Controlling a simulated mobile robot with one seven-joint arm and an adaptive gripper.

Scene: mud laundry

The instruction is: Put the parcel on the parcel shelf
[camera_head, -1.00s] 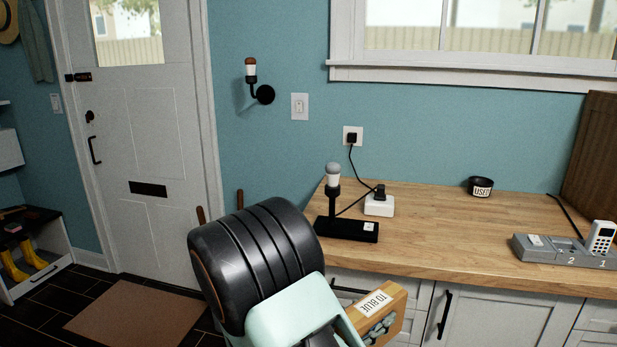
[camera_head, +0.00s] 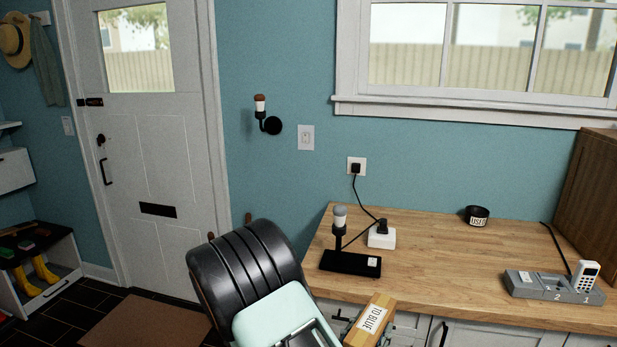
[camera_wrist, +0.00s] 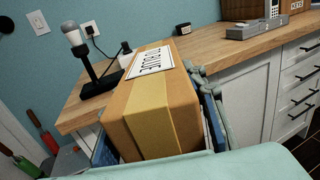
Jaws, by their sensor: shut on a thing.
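The parcel (camera_head: 371,322) is a brown cardboard box with a white label reading "TO BLUE". My gripper (camera_wrist: 160,133) is shut on it, with a finger on each side, as the wrist view shows. The parcel also fills the middle of the wrist view (camera_wrist: 155,112). It is held in front of the wooden counter's near edge, in front of the cabinet fronts. In the head view my arm hides part of the gripper. I cannot identify a parcel shelf for certain in these frames.
The wooden counter (camera_head: 440,244) carries a black lamp stand (camera_head: 350,261), a white power block (camera_head: 381,237), a black "USED" cup (camera_head: 477,215) and a grey phone dock (camera_head: 553,287). A white door (camera_head: 150,150), a doormat (camera_head: 146,325) and a boot bench (camera_head: 50,285) are at left.

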